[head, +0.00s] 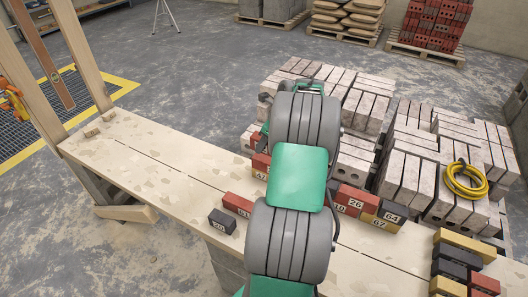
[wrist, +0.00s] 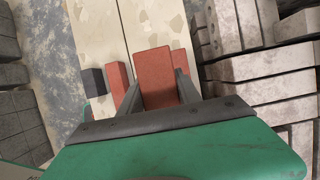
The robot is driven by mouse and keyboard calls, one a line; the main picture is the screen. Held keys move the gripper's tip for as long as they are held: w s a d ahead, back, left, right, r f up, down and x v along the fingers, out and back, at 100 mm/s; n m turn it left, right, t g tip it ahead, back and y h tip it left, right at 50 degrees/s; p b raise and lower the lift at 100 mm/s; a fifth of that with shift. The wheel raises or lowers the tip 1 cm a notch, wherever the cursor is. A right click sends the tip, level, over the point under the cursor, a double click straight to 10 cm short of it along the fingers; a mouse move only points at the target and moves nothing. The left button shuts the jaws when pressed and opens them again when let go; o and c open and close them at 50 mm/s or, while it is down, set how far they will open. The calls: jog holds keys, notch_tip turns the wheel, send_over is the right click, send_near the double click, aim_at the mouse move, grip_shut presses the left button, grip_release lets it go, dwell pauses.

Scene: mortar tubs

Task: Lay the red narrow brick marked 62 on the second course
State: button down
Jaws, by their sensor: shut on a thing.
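In the wrist view my gripper (wrist: 158,92) is shut on a red brick (wrist: 156,70), with one dark finger along each side. No number shows on the held brick's visible face. In the head view my arm hides the gripper and held brick. Below it on the plank bench (head: 160,155) lie a red brick marked 61 (head: 238,204) and a red brick behind it (head: 261,163), its mark partly hidden.
A black brick (head: 222,221) lies at the bench's front edge. Yellow, black and red bricks (head: 462,262) are stacked at the right end. Grey block stacks (head: 410,165), one with a yellow cable coil (head: 465,181), stand behind. The bench's left part is mostly clear.

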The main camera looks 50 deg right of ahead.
send_over(260, 157)
jog(key=s, duration=0.2)
jog(key=f, duration=0.5)
jog(key=shift+w+d+f, duration=0.3)
jog(key=shift+f, duration=1.55)
jog(key=shift+f, duration=0.1)
jog(key=c, duration=0.8)
grip_release()
jog(key=shift+f, duration=0.1)
jog(key=shift+c, duration=0.2)
